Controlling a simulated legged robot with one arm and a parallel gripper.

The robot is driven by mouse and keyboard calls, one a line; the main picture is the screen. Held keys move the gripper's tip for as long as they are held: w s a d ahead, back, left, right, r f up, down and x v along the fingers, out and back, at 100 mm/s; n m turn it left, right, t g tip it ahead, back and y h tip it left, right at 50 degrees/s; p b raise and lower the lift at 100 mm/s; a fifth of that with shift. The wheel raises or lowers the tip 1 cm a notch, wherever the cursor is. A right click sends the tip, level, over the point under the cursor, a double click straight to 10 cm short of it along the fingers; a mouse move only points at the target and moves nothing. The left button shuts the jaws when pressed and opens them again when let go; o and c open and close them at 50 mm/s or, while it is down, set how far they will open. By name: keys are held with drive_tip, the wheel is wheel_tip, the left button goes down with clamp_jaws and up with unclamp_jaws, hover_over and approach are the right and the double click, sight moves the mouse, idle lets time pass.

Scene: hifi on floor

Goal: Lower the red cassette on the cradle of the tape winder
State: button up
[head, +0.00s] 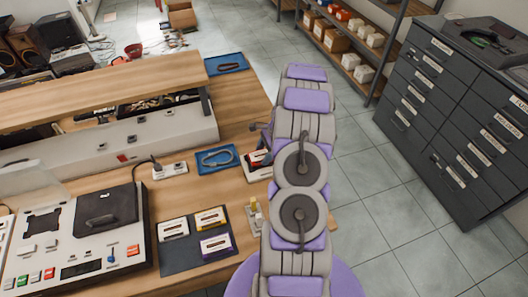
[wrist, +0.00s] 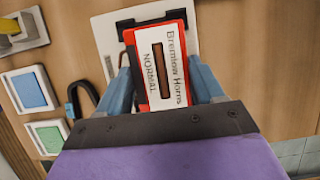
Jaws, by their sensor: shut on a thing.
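The red cassette (wrist: 139,66), with a white label reading Bremlow Horns and NORMAL, is between the blue-grey fingers of my gripper (wrist: 164,76), which is shut on it. It lies over the pale tape winder (wrist: 103,35), in line with the black cradle (wrist: 126,24), whose corners show beyond its far end. I cannot tell whether the cassette touches the cradle. In the head view the red cassette (head: 258,158) shows just left of my arm, above the pale winder (head: 256,175). My arm hides my gripper and much of the winder there.
A dark mat (head: 205,262) with a white, a yellow and a purple cassette lies nearer on the bench. A blue tray (head: 217,170) with a cable is left of the winder. A tape deck (head: 75,235) stands at left.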

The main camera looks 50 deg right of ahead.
drive_tip(key=shift+a+f, duration=0.15)
drive_tip(key=shift+a, duration=0.1)
drive_tip(key=shift+d+f, duration=0.15)
drive_tip(key=shift+f, duration=0.05)
drive_tip(key=o, duration=1.1)
drive_tip(key=p+v, duration=0.2)
drive_tip(key=v, duration=0.5)
drive_tip(key=a+p+v, duration=0.1)
drive_tip(key=p+v, duration=0.1)
drive_tip(key=v, duration=0.6)
drive_tip(key=w+a+r+p+v, duration=0.1)
drive_tip(key=p+v, duration=0.2)
drive_tip(key=v, duration=0.4)
drive_tip(key=shift+d+r, duration=0.15)
drive_tip(key=shift+r, duration=0.2)
idle(0.5)
